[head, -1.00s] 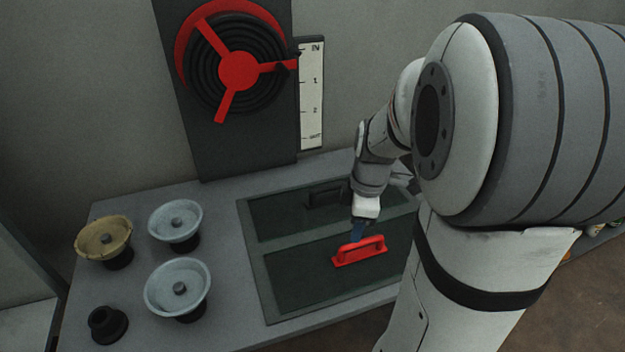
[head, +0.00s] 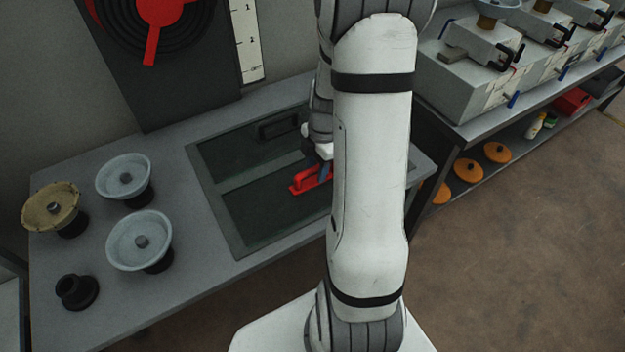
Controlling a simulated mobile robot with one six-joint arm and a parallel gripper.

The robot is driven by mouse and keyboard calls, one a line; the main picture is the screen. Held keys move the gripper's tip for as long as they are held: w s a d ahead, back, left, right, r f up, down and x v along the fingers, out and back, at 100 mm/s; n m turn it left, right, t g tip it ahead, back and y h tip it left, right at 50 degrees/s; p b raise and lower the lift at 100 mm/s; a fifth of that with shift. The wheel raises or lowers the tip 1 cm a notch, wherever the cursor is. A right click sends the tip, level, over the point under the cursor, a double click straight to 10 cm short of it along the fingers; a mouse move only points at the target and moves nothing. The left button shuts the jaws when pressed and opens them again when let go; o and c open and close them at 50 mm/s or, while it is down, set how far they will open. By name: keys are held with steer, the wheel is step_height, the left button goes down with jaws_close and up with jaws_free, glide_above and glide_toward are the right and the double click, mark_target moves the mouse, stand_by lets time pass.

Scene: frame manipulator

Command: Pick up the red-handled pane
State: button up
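The red-handled pane (head: 262,212) is a dark, flat panel lying in the front half of a grey frame (head: 222,222) on the table. Its red handle (head: 303,181) stands up from it; my arm hides the handle's right part and the pane's right side. My gripper (head: 325,172), with blue fingertips, points down at the handle. It overlaps the handle in the picture, and I cannot tell whether its fingers are around it, touching it or closed. A second dark pane with a black handle (head: 279,125) lies in the back half of the frame.
Two pale bowl-shaped parts (head: 139,240), a yellowish one (head: 52,208) and a small black base (head: 77,291) stand left on the table (head: 190,272). A shelved bench (head: 465,130) with grey boxes stands right.

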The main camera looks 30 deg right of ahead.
steer(key=shift+a+f, duration=0.1)
steer(key=shift+f, duration=0.25)
steer(key=shift+c, duration=0.2)
jaws_close()
stand_by(1.0)
